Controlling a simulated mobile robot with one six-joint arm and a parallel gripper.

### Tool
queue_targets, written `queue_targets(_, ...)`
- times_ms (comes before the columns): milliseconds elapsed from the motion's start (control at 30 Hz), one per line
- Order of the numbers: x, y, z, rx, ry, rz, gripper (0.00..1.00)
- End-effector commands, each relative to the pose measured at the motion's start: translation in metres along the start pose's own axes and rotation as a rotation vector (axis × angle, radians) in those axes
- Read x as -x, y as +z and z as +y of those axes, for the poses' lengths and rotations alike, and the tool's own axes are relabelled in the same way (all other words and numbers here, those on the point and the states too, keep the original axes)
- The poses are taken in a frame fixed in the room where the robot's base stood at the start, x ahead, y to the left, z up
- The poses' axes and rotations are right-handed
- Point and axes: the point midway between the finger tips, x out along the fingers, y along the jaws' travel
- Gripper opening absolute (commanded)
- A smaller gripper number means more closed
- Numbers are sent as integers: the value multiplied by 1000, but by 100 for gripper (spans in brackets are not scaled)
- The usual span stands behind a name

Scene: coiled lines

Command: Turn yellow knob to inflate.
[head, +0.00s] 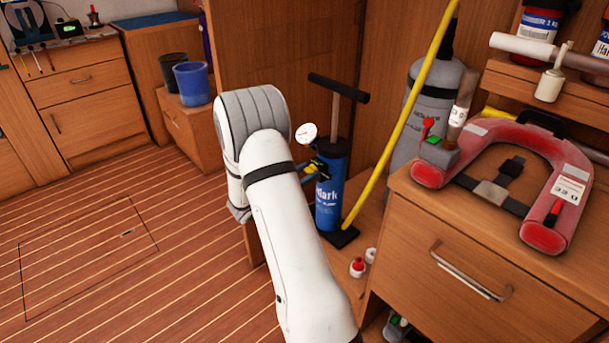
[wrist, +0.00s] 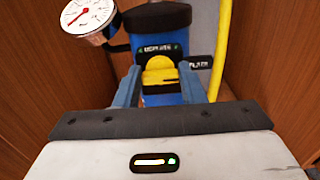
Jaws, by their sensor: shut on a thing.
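The yellow knob (wrist: 160,72) is on the front of a blue pump (wrist: 160,22), centred in the wrist view. My gripper (wrist: 160,88) has its two blue-grey fingers on either side of the knob and is shut on it. In the head view the blue pump (head: 330,195) stands upright on a black foot, and my arm hides most of the gripper and knob.
A white gauge (wrist: 88,14) juts out at the pump's left. A yellow hose (head: 410,110) rises on the right, in front of a grey cylinder (head: 437,100). A drawer cabinet (head: 470,255) with a red life vest (head: 500,140) stands at the right. Floor at left is clear.

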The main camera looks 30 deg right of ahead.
Motion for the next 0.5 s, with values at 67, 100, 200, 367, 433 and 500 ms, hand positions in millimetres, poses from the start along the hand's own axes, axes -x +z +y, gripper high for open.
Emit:
queue_targets(67, -1, 2, 0, -5, -2, -2, 14)
queue_targets(100, -1, 2, 0, -5, -2, -2, 14)
queue_targets(200, -1, 2, 0, -4, -2, -3, 14)
queue_targets(367, -1, 2, 0, -4, -2, -2, 46)
queue_targets(433, -1, 1, 0, -3, -1, -2, 52)
queue_targets(500, -1, 1, 0, -2, -1, -1, 58)
